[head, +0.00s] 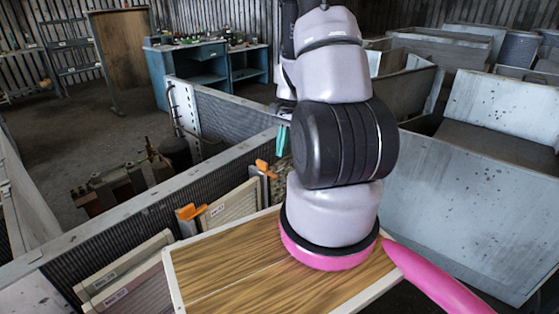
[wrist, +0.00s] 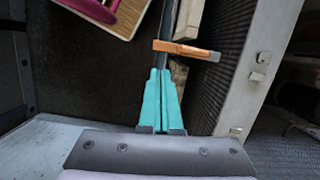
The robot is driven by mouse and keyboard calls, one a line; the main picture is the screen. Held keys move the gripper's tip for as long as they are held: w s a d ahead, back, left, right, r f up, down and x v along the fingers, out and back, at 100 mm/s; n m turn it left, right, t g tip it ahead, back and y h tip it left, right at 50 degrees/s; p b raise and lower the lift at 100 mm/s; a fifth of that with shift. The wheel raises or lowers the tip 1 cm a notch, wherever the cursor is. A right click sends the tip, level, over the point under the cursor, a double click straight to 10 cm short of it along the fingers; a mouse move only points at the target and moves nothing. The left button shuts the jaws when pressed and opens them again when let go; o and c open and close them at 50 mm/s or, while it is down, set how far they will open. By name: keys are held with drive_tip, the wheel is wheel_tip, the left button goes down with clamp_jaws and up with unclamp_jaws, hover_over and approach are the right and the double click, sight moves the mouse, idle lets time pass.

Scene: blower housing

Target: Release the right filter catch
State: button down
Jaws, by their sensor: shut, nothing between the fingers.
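The right filter catch (head: 265,169) is an orange lever on a grey post at the housing's edge, just below my gripper in the head view. It also shows in the wrist view as an orange bar (wrist: 186,50) lying across, just beyond my fingertips. A second orange catch (head: 192,212) sits nearer, to the left. My gripper (head: 282,150) has teal fingers, partly hidden behind my arm in the head view. In the wrist view the fingers (wrist: 159,72) are together and empty. I cannot tell whether the tips touch the lever.
Labelled filter panels (head: 232,207) stand in the housing beside the catches. A long grey housing wall (head: 110,225) runs behind them; its ribbed side (wrist: 227,75) is close right of my fingers in the wrist view. Grey metal bins (head: 470,190) stand to the right.

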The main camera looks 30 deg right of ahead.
drive_tip(key=shift+v, duration=1.9)
